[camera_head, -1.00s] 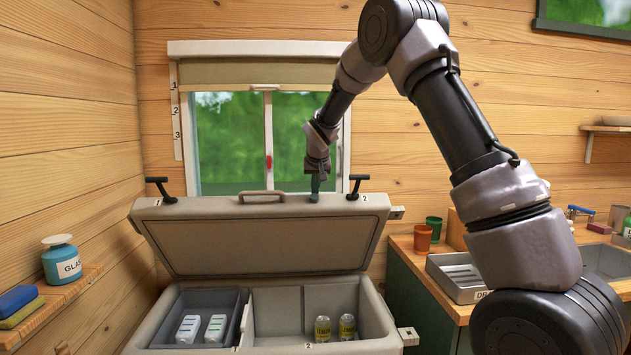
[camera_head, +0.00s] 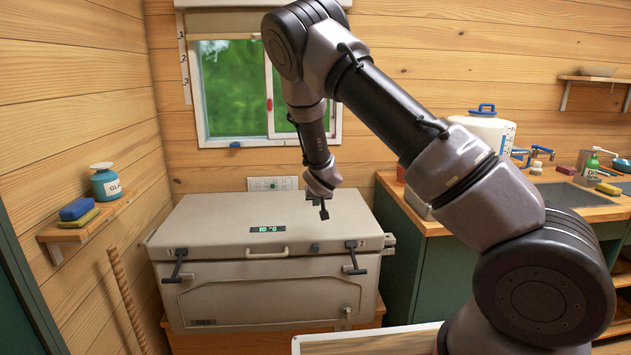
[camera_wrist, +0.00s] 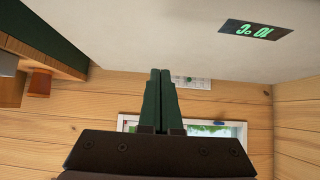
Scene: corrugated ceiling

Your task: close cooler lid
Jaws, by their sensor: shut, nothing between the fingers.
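The grey cooler (camera_head: 262,301) stands on a low wooden base below the window. Its lid (camera_head: 205,226) lies down flat on the body, with a green lit display on top and a handle at the front edge. Two black latches, the left one (camera_head: 176,265) and the right one (camera_head: 354,258), hang at the front. My gripper (camera_head: 324,213) is over the lid's right part, fingers shut and empty. In the wrist view the shut fingers (camera_wrist: 157,100) show beside the lid's top surface (camera_wrist: 240,60) and its display; whether they touch it I cannot tell.
A shelf (camera_head: 90,217) with sponges and a soap bottle is on the left wall. A wooden stick (camera_head: 125,300) leans at the lower left. A green counter (camera_head: 415,235) with a water jug (camera_head: 485,130) stands close on the right.

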